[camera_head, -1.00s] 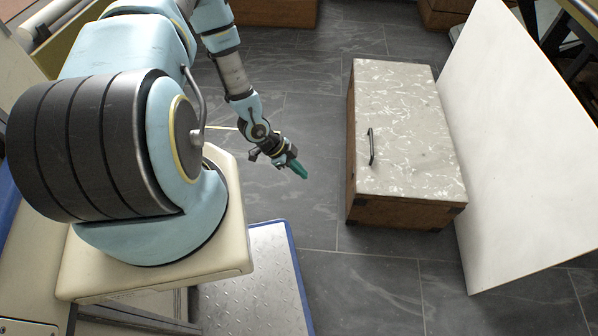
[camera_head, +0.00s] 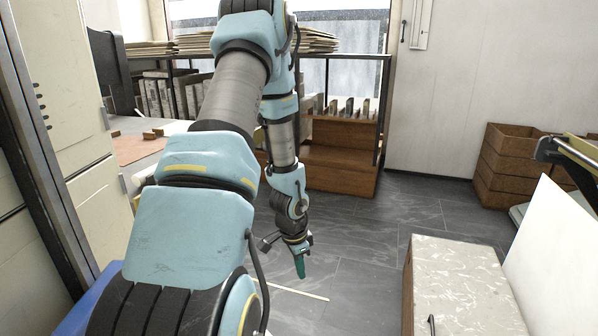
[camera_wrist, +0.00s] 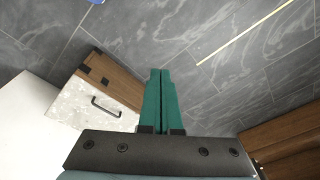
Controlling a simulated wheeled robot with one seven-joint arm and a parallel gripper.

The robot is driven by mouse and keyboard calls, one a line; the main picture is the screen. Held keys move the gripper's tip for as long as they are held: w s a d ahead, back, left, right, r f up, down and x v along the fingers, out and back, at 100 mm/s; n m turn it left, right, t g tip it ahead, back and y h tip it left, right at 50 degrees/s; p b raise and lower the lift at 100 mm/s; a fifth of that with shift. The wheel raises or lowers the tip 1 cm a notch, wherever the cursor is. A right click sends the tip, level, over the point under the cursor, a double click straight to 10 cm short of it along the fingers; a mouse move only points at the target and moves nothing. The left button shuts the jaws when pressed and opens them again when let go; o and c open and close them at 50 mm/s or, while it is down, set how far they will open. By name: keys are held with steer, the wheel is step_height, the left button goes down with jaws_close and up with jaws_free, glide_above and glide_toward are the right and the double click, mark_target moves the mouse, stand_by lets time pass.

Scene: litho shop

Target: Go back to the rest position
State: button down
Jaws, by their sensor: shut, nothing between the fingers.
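My gripper (camera_head: 300,266) hangs at the end of my arm, in the middle of the head view, pointing down over the dark tiled floor. Its green fingers are shut together with nothing between them. In the wrist view the closed fingers (camera_wrist: 161,100) point out over bare grey tiles. The gripper is apart from the nearby chest and touches nothing that I can see.
A wooden chest (camera_head: 460,280) with a pale marbled lid stands right of my gripper, a white board (camera_head: 560,250) beside it. Wooden crates (camera_head: 505,165) stand against the back wall. A thin pale strip (camera_head: 292,290) lies on the floor. A wooden cabinet (camera_head: 340,180) stands behind my arm.

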steer(key=s+a+r+n, duration=0.2)
steer(key=s+r+n, duration=0.15)
steer(key=r, duration=0.35)
steer(key=s+a+r+n+y, duration=0.1)
steer(key=s+a+r+n, duration=0.25)
steer(key=r, duration=0.35)
steer(key=s+a+r+n, duration=0.2)
steer(key=s+r+n, duration=0.1)
steer(key=r+n, duration=0.3)
step_height(320, 180, up, 20)
steer(key=m+p, duration=0.1)
steer(key=p, duration=1.7)
steer(key=shift+s+d+p, duration=0.2)
steer(key=shift+p, duration=0.1)
